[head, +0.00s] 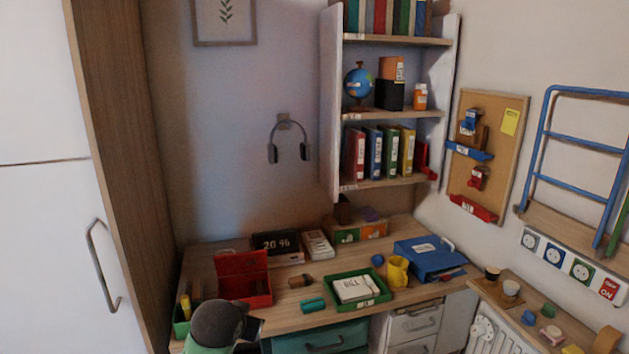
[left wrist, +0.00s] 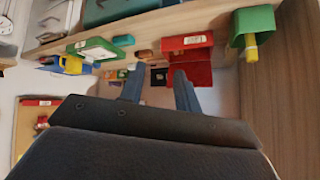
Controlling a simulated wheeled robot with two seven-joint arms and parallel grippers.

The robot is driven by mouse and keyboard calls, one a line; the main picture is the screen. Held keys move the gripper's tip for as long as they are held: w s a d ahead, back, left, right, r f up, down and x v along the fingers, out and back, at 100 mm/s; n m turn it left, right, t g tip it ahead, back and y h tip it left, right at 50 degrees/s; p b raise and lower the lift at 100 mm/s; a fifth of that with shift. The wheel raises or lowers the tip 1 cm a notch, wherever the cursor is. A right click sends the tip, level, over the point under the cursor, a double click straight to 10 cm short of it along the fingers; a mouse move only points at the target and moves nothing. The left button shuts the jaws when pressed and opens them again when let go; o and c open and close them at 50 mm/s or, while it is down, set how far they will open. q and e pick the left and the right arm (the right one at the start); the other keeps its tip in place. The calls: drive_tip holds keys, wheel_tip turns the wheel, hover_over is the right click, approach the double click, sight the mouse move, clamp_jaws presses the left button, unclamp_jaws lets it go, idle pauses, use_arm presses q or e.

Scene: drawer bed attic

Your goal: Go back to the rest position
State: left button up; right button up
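My left arm comes up at the bottom of the head view, in front of the desk's left part, with the dark end of my left gripper (head: 250,327) near the desk's front edge. In the left wrist view, which is upside down, the two blue-grey fingers of the left gripper (left wrist: 159,70) stand apart with nothing between them. The fingers point towards the desk, with the red box (left wrist: 190,72) behind them. My right gripper is in neither view.
The desk (head: 285,318) holds a red open box (head: 243,278), a green tray (head: 358,290), a yellow mug (head: 397,271), a blue binder (head: 430,259) and a green cup (head: 181,328) close to my left arm. A tall cabinet (head: 115,170) stands left; a shelf unit (head: 330,110) rises behind.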

use_arm(q)
drive_tip(key=s+f+g, duration=0.2)
drive_tip(key=s+f, duration=0.7)
drive_tip(key=s, duration=0.3)
drive_tip(key=s+f+n+g, duration=0.1)
drive_tip(key=s+f+g, duration=0.2)
drive_tip(key=s+f, duration=0.6)
drive_tip(key=s+f+g, duration=0.2)
drive_tip(key=s+f, duration=0.8)
drive_tip(key=s, duration=0.6)
drive_tip(key=shift+g+h, duration=0.3)
drive_tip(key=shift+g, duration=0.1)
drive_tip(key=shift+s+f, duration=0.1)
